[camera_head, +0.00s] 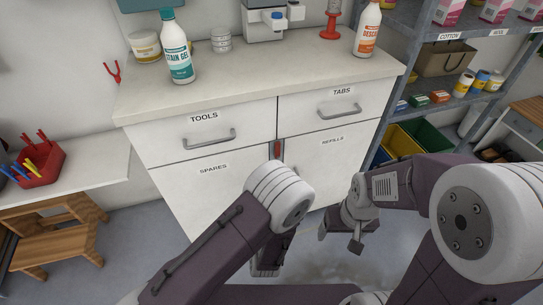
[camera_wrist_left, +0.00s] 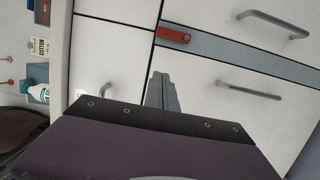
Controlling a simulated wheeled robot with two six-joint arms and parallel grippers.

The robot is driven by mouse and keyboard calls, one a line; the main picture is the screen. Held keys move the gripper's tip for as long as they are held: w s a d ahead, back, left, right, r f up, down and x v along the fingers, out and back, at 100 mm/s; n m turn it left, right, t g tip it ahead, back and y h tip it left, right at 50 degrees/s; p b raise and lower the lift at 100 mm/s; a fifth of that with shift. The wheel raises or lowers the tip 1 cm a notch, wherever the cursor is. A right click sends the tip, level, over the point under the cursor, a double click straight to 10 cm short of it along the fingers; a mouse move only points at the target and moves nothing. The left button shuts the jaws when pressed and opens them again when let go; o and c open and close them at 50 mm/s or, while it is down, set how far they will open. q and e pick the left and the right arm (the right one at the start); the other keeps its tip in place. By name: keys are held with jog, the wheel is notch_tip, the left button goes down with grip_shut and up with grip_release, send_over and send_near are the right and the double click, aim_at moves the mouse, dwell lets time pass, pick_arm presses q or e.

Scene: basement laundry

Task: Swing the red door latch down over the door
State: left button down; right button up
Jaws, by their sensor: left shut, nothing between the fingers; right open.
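The red latch (camera_head: 277,148) is a short bar on the grey upright strip between the SPARES door (camera_head: 213,181) and the REFILLS door (camera_head: 333,152), just under the drawers. It lies along the strip and also shows in the left wrist view (camera_wrist_left: 173,35). My left gripper's grey fingers (camera_wrist_left: 163,92) are shut and empty, a short way from the latch in that picture; contact cannot be seen. In the head view my left arm hides this gripper. My right gripper (camera_head: 340,236) is open and empty, in front of the cabinet's lower right.
The counter (camera_head: 300,75) holds a stain gel bottle (camera_head: 176,50), a descaler bottle (camera_head: 367,30) and a white machine (camera_head: 265,20). Drawer handles (camera_head: 209,140) stick out above the doors. A metal shelf (camera_head: 450,50) stands right, a wooden stool (camera_head: 55,235) left.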

pick_arm(q)
jog(key=b, duration=0.3)
send_near(271, 147)
jog(key=w+a, duration=0.4)
jog(key=w, duration=0.1)
jog(key=shift+w+a, duration=0.1)
jog(key=shift+a, duration=0.15)
jog(key=d, duration=0.3)
jog(key=shift+w, duration=0.3)
jog(key=shift+w+d+r+b, duration=0.15)
jog(key=shift+d+b, duration=0.15)
jog(key=shift+d, duration=0.2)
